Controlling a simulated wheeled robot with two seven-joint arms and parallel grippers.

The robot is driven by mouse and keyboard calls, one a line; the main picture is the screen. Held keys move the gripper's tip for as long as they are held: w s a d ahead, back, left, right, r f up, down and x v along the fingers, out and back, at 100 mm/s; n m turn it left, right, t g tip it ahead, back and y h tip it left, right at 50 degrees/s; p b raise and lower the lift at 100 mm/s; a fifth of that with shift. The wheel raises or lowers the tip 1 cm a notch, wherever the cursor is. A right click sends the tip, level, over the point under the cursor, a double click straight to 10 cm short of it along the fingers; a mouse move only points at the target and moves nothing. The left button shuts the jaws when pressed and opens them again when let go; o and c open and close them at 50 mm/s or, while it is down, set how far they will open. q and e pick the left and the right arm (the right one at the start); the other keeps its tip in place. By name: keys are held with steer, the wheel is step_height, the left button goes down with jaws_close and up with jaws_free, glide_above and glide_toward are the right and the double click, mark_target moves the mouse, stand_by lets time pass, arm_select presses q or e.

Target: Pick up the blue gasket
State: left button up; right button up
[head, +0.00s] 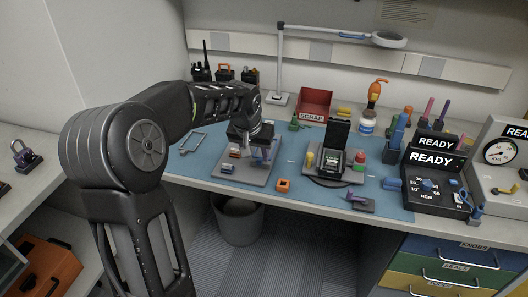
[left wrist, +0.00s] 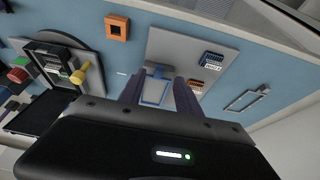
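The blue gasket (left wrist: 154,103) shows in the left wrist view as a thin blue rectangular outline over the grey tray (left wrist: 180,42). My left gripper (left wrist: 158,92) has its two fingers apart, one on each side of the gasket. I cannot tell whether either finger touches it. In the head view my left gripper (head: 262,155) is low over the same grey tray (head: 250,178), and the gasket cannot be made out clearly there. My right gripper is in neither view.
Small blue and orange connectors (left wrist: 212,60) lie on the tray. An orange square part (head: 283,185) lies on the blue mat in front. A black fixture (head: 333,155) stands to the right, a red scrap bin (head: 314,101) behind. A waste bin (head: 239,222) is below the bench edge.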

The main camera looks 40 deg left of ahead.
mark_target(259, 161)
arm_select(q)
steer(key=x, duration=0.4)
stand_by(0.5)
jaws_close()
stand_by(0.4)
